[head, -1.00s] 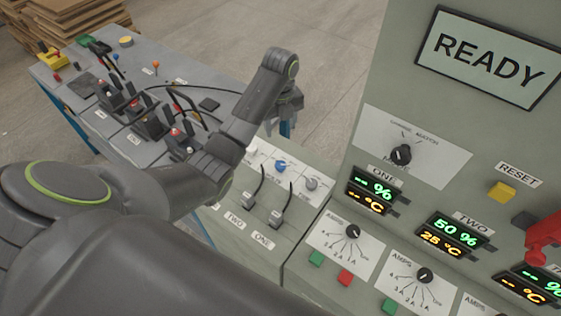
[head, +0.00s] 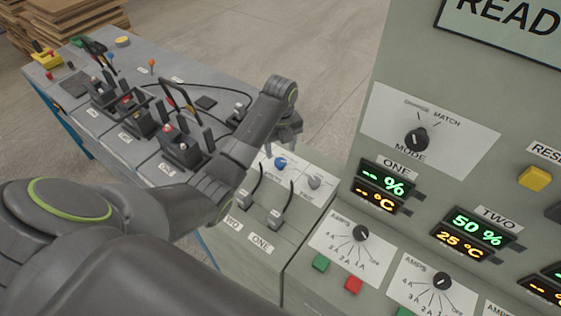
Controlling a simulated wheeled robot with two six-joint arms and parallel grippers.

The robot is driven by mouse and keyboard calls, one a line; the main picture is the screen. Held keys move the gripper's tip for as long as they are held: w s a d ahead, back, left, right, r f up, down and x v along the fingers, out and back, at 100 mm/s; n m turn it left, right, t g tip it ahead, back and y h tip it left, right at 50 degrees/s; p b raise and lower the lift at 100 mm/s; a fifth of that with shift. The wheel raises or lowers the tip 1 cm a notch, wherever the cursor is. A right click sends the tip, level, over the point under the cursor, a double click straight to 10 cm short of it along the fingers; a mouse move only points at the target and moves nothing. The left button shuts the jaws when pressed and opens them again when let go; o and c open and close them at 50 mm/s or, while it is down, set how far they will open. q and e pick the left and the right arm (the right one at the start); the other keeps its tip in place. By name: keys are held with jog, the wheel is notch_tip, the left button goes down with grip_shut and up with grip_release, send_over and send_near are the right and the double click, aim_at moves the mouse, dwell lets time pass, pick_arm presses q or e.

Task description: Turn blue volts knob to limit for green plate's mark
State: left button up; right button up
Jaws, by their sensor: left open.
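The blue knob (head: 281,163) sits on a white label plate on the low grey panel, in the middle of the head view. A grey knob (head: 315,182) is to its right on the same panel. My left gripper (head: 288,139) hangs above and beyond the blue knob, apart from it and open. Its fingers are small and partly hidden by my arm. The markings around the blue knob are too small to read. I cannot make out a green plate or its mark. My right gripper is not in view.
The upright panel has a MODE knob (head: 417,139), displays (head: 473,238), AMPS knobs (head: 361,233) and a yellow button (head: 535,177). A bench (head: 111,148) with battery holders is left.

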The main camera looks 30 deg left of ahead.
aim_at(280, 161)
pick_arm(q)
jog(key=shift+f, duration=2.6)
